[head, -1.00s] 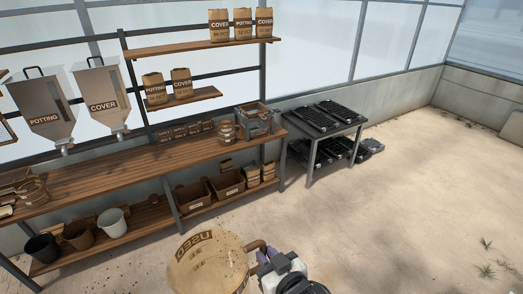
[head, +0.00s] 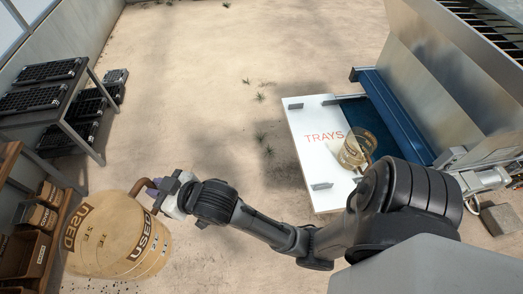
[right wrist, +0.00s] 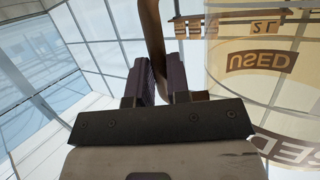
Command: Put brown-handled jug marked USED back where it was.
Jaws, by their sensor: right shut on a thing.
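The brown-handled jug marked USED (head: 115,245) is a large, see-through amber vessel at the lower left of the head view. My right gripper (head: 158,192) is shut on its brown handle and holds it up in front of the camera. In the right wrist view the two fingers (right wrist: 164,82) stand on either side of the brown handle (right wrist: 152,35), with the jug's USED label (right wrist: 260,62) to the right. Specks show inside the jug; whether they are its contents or the floor behind I cannot tell. My left gripper is not in view.
A white board marked TRAYS (head: 318,165), in front of a metal machine (head: 425,75), carries another clear jug (head: 353,150). A grey rack of black trays (head: 75,118) and the wooden bench (head: 45,245) are at the left. The floor between is open.

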